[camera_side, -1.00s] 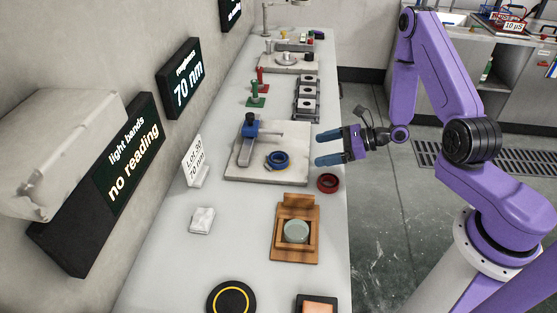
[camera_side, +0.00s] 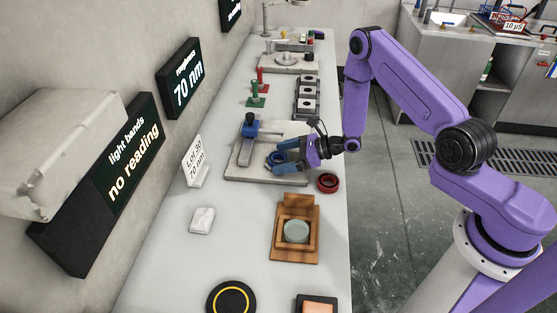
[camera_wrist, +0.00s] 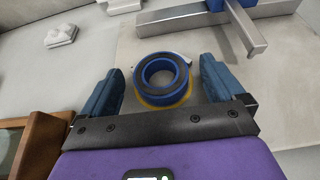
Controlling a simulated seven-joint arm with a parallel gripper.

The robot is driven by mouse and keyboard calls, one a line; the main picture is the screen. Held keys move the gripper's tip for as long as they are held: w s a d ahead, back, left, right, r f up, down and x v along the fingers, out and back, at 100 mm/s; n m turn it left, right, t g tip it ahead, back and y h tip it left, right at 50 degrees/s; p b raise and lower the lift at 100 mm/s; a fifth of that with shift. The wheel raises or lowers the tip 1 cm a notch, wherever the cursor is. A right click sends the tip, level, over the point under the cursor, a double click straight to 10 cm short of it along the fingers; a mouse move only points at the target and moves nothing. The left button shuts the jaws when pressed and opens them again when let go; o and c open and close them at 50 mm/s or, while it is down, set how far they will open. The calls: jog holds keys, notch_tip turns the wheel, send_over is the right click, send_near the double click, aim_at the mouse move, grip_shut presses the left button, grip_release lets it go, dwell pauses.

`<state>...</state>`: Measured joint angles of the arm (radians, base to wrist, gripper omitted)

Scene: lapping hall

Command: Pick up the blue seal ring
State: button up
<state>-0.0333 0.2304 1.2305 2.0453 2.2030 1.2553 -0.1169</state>
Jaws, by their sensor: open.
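The blue seal ring (camera_wrist: 162,76) lies on or over a yellow ring on the pale plate (camera_wrist: 215,50), with its hole facing up. In the side view the blue ring (camera_side: 274,161) is partly hidden by my fingers. My gripper (camera_side: 286,157) is open and has reached the plate from the right. In the wrist view my gripper (camera_wrist: 162,90) has one blue finger on each side of the ring. Clear gaps show between the ring and both fingers. The fingers do not appear to touch it.
A metal bar with a blue clamp (camera_side: 250,127) stands on the plate beyond the ring. A dark red ring (camera_side: 328,183) lies near the bench's right edge. A wooden box with a pale disc (camera_side: 283,240) stands nearer the camera. Bare bench (camera_side: 235,255) lies left of the box.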

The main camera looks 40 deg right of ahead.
jog(key=shift+w+a, duration=0.1)
jog(key=c, duration=1.2)
jog(key=shift+c, duration=0.3)
jog(key=shift+r, duration=0.1)
